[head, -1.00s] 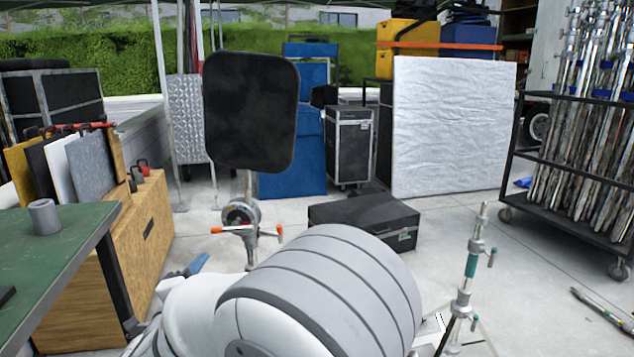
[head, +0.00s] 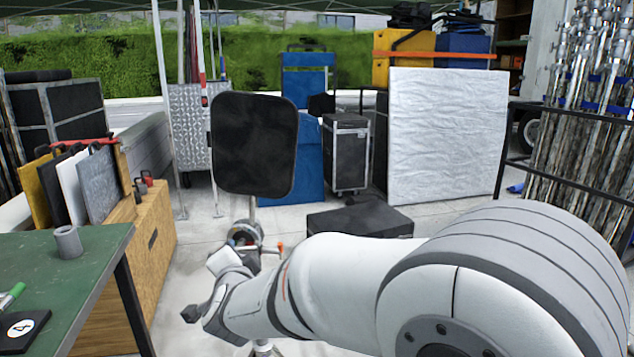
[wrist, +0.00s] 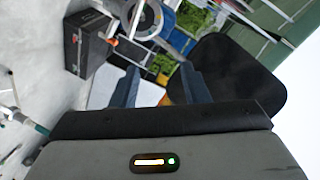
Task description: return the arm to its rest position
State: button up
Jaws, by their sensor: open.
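My arm (head: 330,285) reaches from the lower right of the head view across the front, bent down toward the left. Its wrist end is at the lower left, beside the green table. My gripper shows in the wrist view (wrist: 160,72) with its two dark blue fingers apart and nothing between them. In the head view its end shows only in part, small and dark. A black panel (head: 254,145) on a stand is behind the wrist; it also shows in the wrist view (wrist: 240,80), beyond the right finger, apparently apart from it.
The green table (head: 95,245) at left carries a grey cylinder (head: 68,242), a green marker (head: 12,296) and a black card (head: 22,328). A wooden crate (head: 155,240) stands behind it. A black case (head: 360,220) lies on the floor. A pole rack (head: 590,140) is at right.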

jog(key=s+d+r+n+g+y+p, duration=0.1)
jog(key=s+d+r+n+g+p, duration=0.2)
jog(key=d+r+p, duration=0.25)
jog(key=s+d+r+n+g+p, duration=0.25)
jog(key=d+r+p, duration=0.2)
jog(key=d, duration=0.25)
jog(key=s+d+r+n+g+h+p, duration=0.2)
jog(key=s+d+p, duration=0.4)
jog(key=s+d, duration=0.3)
jog(key=s+d+r+n+g+h+p, duration=0.1)
jog(key=s+d+r+g+h+p, duration=0.1)
jog(key=s+d+g+p, duration=0.3)
jog(key=s+d, duration=0.4)
jog(key=shift+s+d+r+n+p, duration=0.25)
jog(key=shift+s+d+n+p, duration=0.05)
jog(key=shift+s+n+p, duration=0.05)
